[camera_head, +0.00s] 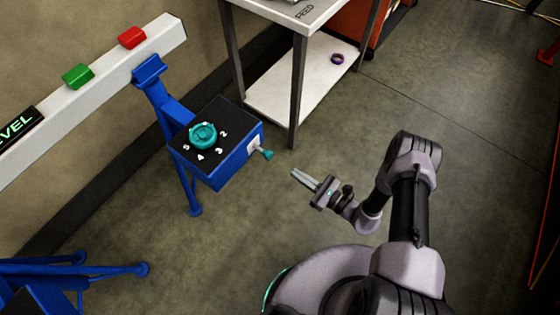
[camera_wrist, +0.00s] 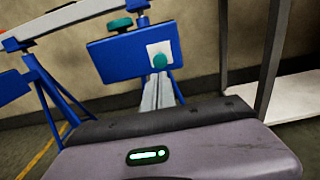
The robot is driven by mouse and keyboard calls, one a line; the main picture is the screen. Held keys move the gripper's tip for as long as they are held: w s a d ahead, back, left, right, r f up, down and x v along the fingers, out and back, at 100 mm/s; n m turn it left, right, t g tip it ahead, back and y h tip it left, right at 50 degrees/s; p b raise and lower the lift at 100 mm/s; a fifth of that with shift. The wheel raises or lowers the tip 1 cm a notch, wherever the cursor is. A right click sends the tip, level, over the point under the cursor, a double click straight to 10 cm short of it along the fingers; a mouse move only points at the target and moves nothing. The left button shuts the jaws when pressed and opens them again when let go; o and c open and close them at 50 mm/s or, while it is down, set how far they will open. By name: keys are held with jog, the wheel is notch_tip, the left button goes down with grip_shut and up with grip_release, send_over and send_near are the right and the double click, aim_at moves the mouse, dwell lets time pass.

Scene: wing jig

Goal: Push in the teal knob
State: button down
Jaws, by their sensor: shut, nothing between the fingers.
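The teal knob (camera_head: 267,154) sticks out on a short stem from a pale plate on the side of a blue box (camera_head: 232,160). In the wrist view the teal knob (camera_wrist: 160,61) faces me, just above the fingertips in the picture. My gripper (camera_head: 294,173) is shut and empty, to the right of the knob and a little below it in the head view, with a gap between. In the wrist view my gripper (camera_wrist: 159,80) points toward the box. A larger teal dial (camera_head: 203,136) sits on the box's black top among white numbers.
A white beam (camera_head: 100,85) with a green block (camera_head: 78,76) and a red block (camera_head: 132,38) runs along the wall. A white table (camera_head: 296,100) stands behind the box, with a purple ring (camera_head: 337,59) on its lower shelf. Floor around my gripper is clear.

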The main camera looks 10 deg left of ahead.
aim_at(271, 157)
jog(key=b+x, duration=0.2)
jog(key=x, duration=0.6)
jog(key=shift+w+a+b, duration=0.15)
jog(key=shift+a+b, duration=0.15)
